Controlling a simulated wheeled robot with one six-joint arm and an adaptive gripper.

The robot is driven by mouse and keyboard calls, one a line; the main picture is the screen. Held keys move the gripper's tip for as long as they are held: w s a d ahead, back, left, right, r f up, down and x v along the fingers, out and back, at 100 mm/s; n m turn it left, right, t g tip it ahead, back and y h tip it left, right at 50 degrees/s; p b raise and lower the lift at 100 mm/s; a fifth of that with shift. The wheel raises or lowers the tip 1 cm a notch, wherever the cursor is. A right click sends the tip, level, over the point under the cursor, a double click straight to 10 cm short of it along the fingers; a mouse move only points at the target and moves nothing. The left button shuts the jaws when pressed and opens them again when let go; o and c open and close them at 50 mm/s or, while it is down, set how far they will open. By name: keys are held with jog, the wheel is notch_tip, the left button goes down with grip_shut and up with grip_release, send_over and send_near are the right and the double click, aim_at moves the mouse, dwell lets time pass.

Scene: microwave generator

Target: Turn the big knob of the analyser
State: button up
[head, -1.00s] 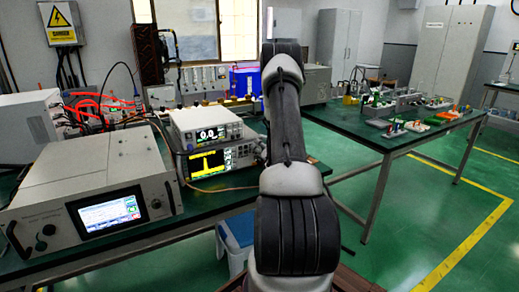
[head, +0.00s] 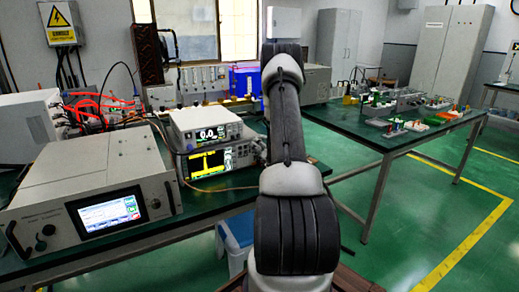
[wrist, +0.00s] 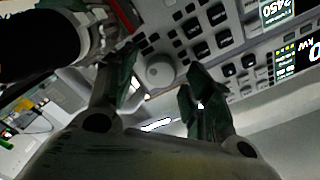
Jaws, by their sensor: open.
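The analyser (head: 217,162) is the lower of two stacked instruments on the green bench in the head view, with a yellow trace on its screen. In the wrist view, a keypad panel with many buttons shows a big round grey knob (wrist: 160,71). My gripper (wrist: 161,76) is open, and the knob shows between its two dark fingertips. I cannot tell how far the fingertips are from the knob or whether they touch it. In the head view my arm hides the gripper and part of the analyser's right side.
A meter reading 0.0 (head: 208,134) sits on the analyser. A large grey instrument with a lit screen (head: 108,212) stands to its left. Red cables (head: 97,100) run behind. A second green table (head: 400,137) stands at right, with open floor beside it.

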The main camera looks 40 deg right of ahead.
jog(key=v, duration=1.1)
jog(key=shift+s, duration=0.4)
jog(key=w+a+r+n+g+y, duration=0.2)
jog(key=w+a+r+n+g, duration=0.2)
jog(key=w+a+r+n, duration=0.25)
jog(key=s+a+r+n+g, duration=0.1)
jog(key=s+a+r+g, duration=0.15)
jog(key=a+r, duration=0.45)
jog(key=s+a+r+n+g+y, duration=0.1)
jog(key=s+a+r+n+g, duration=0.1)
jog(key=s+a, duration=0.6)
jog(key=s+a+r+n+g+y, duration=0.1)
jog(key=s+a+r+g, duration=0.3)
jog(key=s, duration=1.1)
jog(key=a+r+n, duration=0.1)
jog(key=a+r, duration=0.2)
jog(key=a, duration=0.1)
jog(key=shift+s+n+g, duration=0.2)
jog(key=shift+n+g, duration=0.15)
